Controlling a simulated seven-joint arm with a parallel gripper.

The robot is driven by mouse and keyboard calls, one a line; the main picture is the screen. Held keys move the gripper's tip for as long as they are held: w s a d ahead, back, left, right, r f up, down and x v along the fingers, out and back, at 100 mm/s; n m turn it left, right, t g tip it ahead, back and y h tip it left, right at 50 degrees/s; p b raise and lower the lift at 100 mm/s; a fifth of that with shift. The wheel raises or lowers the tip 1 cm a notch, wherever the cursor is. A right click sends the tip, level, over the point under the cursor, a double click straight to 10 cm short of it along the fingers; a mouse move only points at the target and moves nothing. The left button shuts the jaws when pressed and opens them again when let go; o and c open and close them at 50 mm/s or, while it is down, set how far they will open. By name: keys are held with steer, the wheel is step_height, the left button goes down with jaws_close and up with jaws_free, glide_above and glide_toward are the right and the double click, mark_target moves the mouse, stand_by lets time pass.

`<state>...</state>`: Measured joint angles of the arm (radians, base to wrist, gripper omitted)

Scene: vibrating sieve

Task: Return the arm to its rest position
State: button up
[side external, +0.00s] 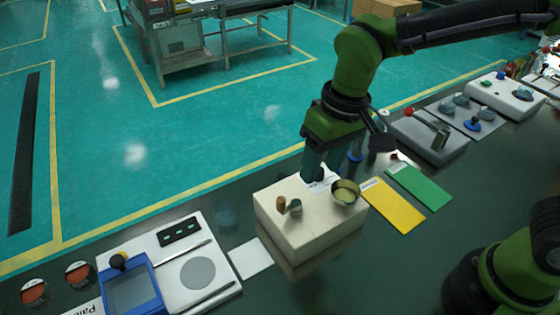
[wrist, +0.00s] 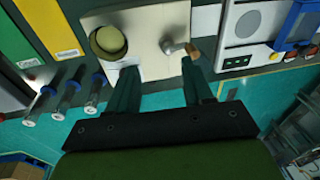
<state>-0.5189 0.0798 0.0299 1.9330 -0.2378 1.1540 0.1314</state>
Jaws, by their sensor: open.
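My gripper (side external: 318,172) is open and points down at the back edge of a cream block (side external: 305,240). Its two fingers also show apart in the wrist view (wrist: 160,78), with nothing between them. On the block stand a round metal cup (side external: 345,192) with a pale yellowish inside and a small metal scoop (side external: 294,207) with a wooden handle. In the wrist view the cup (wrist: 109,41) is up and left of the fingers and the scoop (wrist: 180,47) is near the right finger. I cannot tell whether a fingertip touches the block.
A white machine (side external: 205,290) with a blue-framed tray (side external: 133,290) is at the lower left. Yellow (side external: 393,205) and green (side external: 420,186) cards lie right of the block. Beyond are a grey block (side external: 430,138) with a metal tool and a white box (side external: 507,95).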

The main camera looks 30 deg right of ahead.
steer(key=s+d+r+m+t, duration=0.2)
steer(key=s+d+t, duration=0.1)
steer(key=d, duration=0.5)
steer(key=s+d+r+m+t, duration=0.2)
steer(key=s+d+r+t, duration=0.1)
steer(key=d, duration=0.6)
steer(key=shift+s+d+r+m+y, duration=0.2)
steer(key=shift+s+r+m+y, duration=0.15)
steer(key=shift+s, duration=0.45)
steer(key=shift+c, duration=0.4)
